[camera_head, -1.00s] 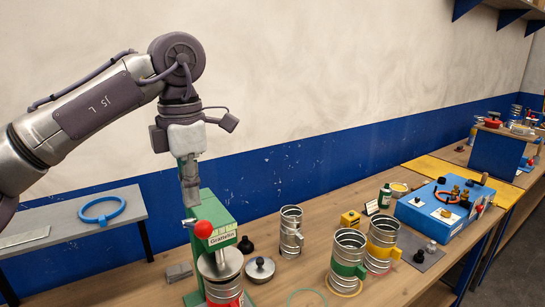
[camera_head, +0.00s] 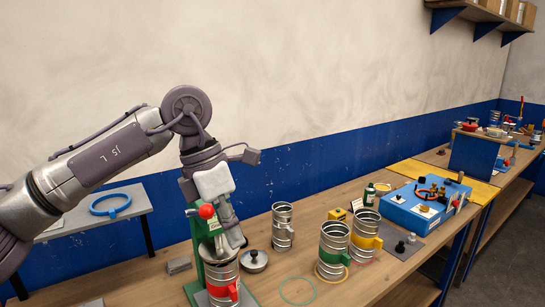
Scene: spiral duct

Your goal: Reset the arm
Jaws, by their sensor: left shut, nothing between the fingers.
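My left arm comes in from the left, and my left gripper (camera_head: 236,238) points down, tilted, beside the green press (camera_head: 201,240) with the red ball knob (camera_head: 206,211). The gripper is shut and nothing shows between its fingers. Its fingertips are just above the metal can with the red band (camera_head: 222,291); I cannot tell whether they touch it. The gripper and wrist hide part of the press. My right gripper is not in view.
A lid with a black knob (camera_head: 253,261) lies right of the press. Spiral ducts stand further right: a plain one (camera_head: 282,228), a green-banded one (camera_head: 333,250) and a yellow-banded one (camera_head: 366,235). A blue box (camera_head: 425,207) stands behind them. A blue ring (camera_head: 110,205) lies on a grey side table.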

